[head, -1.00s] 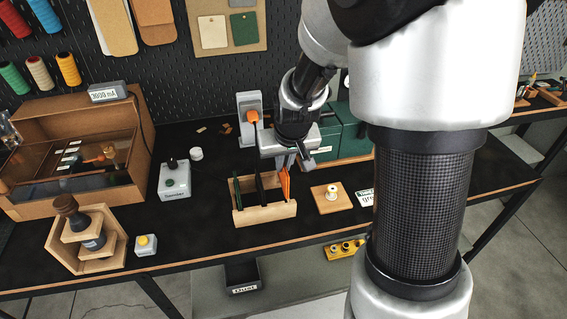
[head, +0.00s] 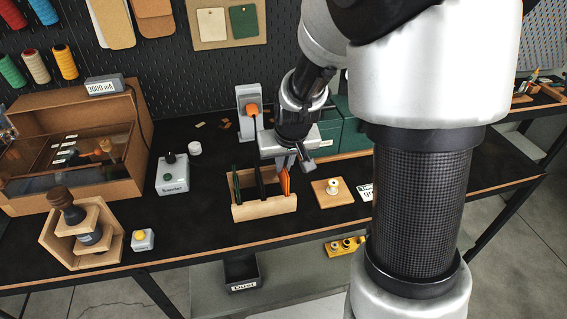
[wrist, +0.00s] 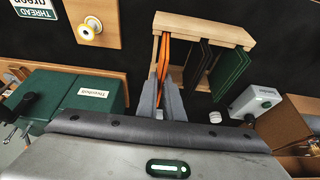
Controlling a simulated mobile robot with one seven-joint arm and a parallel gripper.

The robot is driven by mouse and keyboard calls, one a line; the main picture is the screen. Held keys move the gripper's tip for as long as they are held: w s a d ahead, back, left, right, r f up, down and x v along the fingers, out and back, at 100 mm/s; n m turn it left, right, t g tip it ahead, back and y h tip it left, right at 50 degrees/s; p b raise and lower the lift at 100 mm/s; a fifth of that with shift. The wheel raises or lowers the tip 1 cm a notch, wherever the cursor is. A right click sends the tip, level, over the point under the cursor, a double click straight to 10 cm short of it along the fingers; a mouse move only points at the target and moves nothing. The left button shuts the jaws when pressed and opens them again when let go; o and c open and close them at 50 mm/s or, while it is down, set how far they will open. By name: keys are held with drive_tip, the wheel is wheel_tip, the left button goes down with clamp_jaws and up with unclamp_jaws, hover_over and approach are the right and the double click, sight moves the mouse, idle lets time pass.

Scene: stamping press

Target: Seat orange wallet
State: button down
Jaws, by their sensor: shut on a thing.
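The orange wallet (head: 285,182) stands on edge in the right end of a wooden rack (head: 265,209) on the black bench. My gripper (head: 285,162) is above that end, shut on the orange wallet's upper edge. In the wrist view my gripper's fingers (wrist: 167,98) reach to the orange wallet (wrist: 163,60), which lies inside the rack (wrist: 205,25) by one end wall. Whether its lower edge touches the rack floor is hidden. A black wallet (wrist: 196,62) and a dark green wallet (wrist: 229,70) stand in other slots.
A wooden block with a white spool (head: 333,188) is right of the rack. A grey box with a knob (head: 172,175) is to the left. Green boxes (head: 350,133) and a grey stand with an orange part (head: 250,108) are behind. Bare bench lies left of the rack.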

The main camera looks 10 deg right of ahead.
drive_tip(key=shift+f+b, duration=0.9)
drive_tip(key=shift+f, duration=0.2)
drive_tip(key=shift+f, duration=0.1)
drive_tip(key=c, duration=1.8)
unclamp_jaws()
drive_tip(key=p+v, duration=0.1)
drive_tip(key=v, duration=1.6)
drive_tip(key=shift+s+r+p, duration=0.15)
drive_tip(key=shift+r+p, duration=0.1)
drive_tip(key=shift+p, duration=0.1)
